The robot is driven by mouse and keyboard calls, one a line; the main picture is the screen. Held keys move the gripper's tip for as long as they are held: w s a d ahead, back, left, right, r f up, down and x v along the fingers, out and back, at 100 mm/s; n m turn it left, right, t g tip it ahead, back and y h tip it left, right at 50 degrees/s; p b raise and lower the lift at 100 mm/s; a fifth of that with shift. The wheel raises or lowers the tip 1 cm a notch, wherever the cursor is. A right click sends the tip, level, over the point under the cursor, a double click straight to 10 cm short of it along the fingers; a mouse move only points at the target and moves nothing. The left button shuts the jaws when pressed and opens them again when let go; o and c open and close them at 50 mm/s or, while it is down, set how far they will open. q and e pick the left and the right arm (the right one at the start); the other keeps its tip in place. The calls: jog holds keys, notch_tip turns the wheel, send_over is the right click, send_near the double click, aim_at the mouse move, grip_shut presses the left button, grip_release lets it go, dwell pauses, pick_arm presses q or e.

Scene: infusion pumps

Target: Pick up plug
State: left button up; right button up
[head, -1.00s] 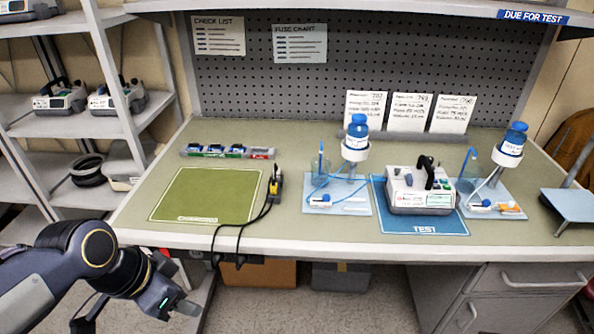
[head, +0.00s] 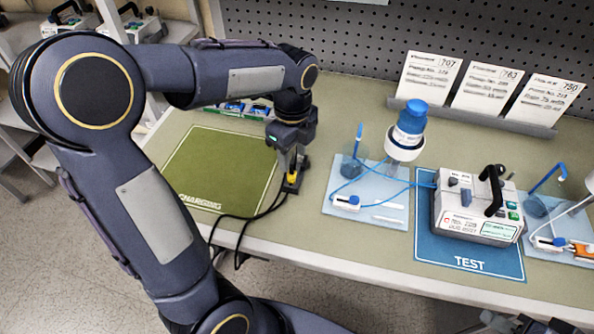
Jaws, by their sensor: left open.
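The plug appears to be part of a small black-and-yellow piece (head: 292,182) at the right edge of the green charging mat, with black cables running from it over the table's front edge. My left gripper (head: 291,162) points down directly above this piece with its jaws open. Its fingers overlap the upper part of the piece, so I cannot tell whether they touch it. The gripper partly hides the plug's top. My right gripper is not in view.
The green charging mat (head: 215,170) is bare. A blue test mat (head: 470,262) holds a white infusion pump (head: 478,208). A blue-capped bottle (head: 408,130) stands on a light blue tray (head: 372,212) between them. Cards (head: 488,88) stand at the back.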

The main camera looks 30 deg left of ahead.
aim_at(291, 169)
pick_arm(q)
notch_tip(291, 169, down, 6)
jog(key=shift+s+a+r, duration=0.1)
jog(key=shift+a+r, duration=0.05)
jog(key=shift+r, duration=0.05)
grip_shut()
